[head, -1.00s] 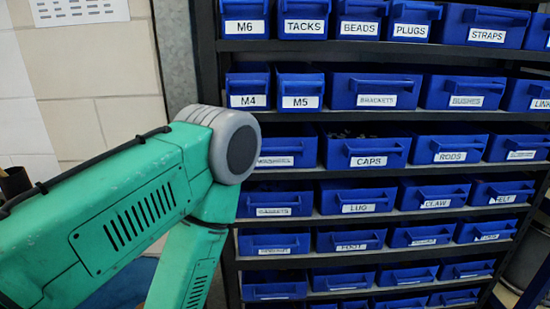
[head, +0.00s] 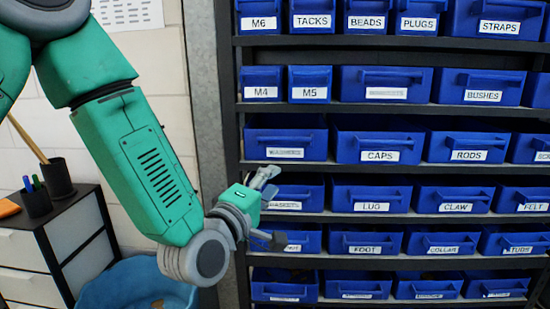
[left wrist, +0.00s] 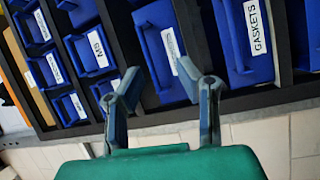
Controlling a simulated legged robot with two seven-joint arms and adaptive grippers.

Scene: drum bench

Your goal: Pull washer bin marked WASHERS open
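The washer bin (head: 286,137) is a blue bin in the third shelf row, at the left end, just left of the CAPS bin. Its white label is blurred but looks like WASHERS. It sits in line with its neighbours and looks closed. My left gripper (head: 276,208) is open and empty, below this bin and in front of the GASKETS bin (head: 316,193). In the left wrist view the open fingers (left wrist: 158,70) point at the rack, and the washer bin (left wrist: 150,42) lies just beyond them, its label partly covered by a finger. My right gripper is out of view.
A dark rack (head: 228,120) holds rows of labelled blue bins, including CAPS (head: 350,146), M4 (head: 262,80) and M5 (head: 309,80). At left stand a drawer cabinet (head: 75,215) with a pen cup (head: 36,203) and a blue drum (head: 130,285).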

